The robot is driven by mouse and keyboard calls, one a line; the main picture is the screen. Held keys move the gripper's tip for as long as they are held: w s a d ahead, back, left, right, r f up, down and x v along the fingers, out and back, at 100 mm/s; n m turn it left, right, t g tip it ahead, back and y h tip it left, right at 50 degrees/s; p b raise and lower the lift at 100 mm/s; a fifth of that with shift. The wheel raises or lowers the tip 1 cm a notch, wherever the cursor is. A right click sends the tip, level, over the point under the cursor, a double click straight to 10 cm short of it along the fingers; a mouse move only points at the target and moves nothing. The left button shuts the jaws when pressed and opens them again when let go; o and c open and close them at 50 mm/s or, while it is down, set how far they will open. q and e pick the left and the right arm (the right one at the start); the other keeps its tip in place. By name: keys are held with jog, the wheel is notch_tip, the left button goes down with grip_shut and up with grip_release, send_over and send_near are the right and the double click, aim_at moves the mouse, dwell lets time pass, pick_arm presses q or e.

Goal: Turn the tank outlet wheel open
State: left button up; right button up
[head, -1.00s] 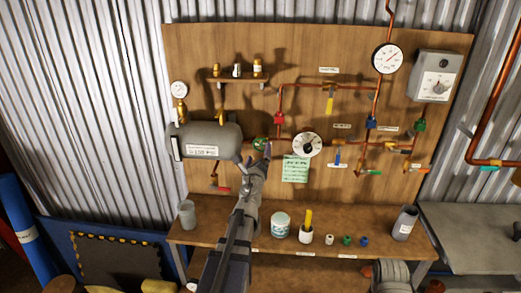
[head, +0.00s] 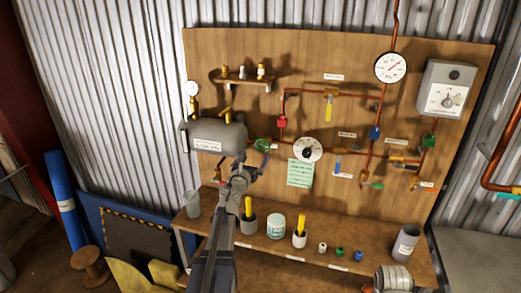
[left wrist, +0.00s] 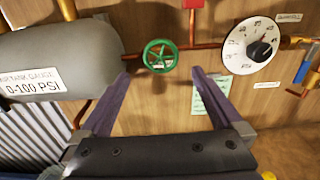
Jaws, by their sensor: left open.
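The green tank outlet wheel (head: 262,144) sits on the copper pipe just right of the grey tank (head: 218,137). In the left wrist view the wheel (left wrist: 159,56) is round, spoked and fully visible. My left gripper (head: 262,162) is just below and in front of the wheel in the head view. In the left wrist view its two purple fingers (left wrist: 160,75) are spread wide, with the wheel showing between and beyond the tips. The fingers appear apart from the wheel, with nothing held. My right gripper is not visible.
A white dial (head: 308,148) is right of the wheel, with a green note (head: 299,173) below it. A red fitting (head: 282,121) is above the wheel. The bench (head: 330,254) below holds cups and small fittings. A pressure gauge (head: 390,67) is upper right.

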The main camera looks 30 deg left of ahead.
aim_at(262, 146)
pick_arm(q)
jog(key=x, duration=0.7)
jog(key=shift+w, duration=0.4)
jog(key=c, duration=1.2)
